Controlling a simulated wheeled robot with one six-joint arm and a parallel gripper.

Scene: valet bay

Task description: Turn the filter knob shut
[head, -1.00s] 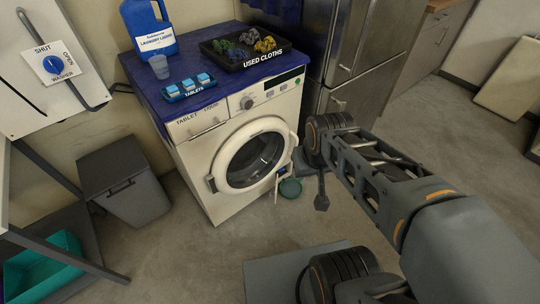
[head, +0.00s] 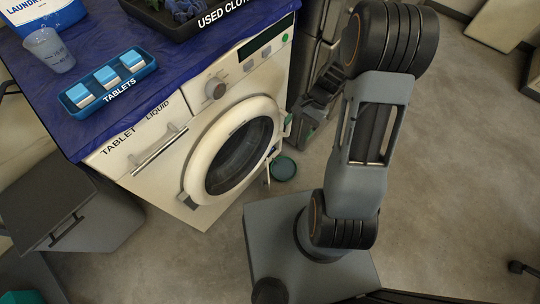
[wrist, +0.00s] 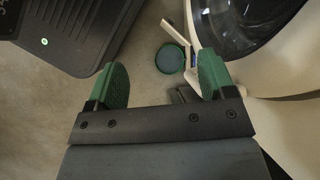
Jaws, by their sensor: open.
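The filter knob itself is not clearly visible. At the lower right of the white washing machine (head: 165,175), a small white flap (head: 267,176) hangs open; it also shows in the wrist view (wrist: 176,36). A sliver of blue beside it is too small to make out. A round green dish (head: 285,168) lies on the floor beside the flap; in the wrist view the dish (wrist: 170,58) shows between my fingertips. My gripper (wrist: 163,82) is open and empty, with green finger pads, its right finger near the machine's lower front.
The round door (head: 232,150) of the machine is closed. A tablets tray (head: 108,84), a cup (head: 48,50) and a used cloths tray (head: 180,20) stand on the blue top. A grey bin (head: 75,215) stands left.

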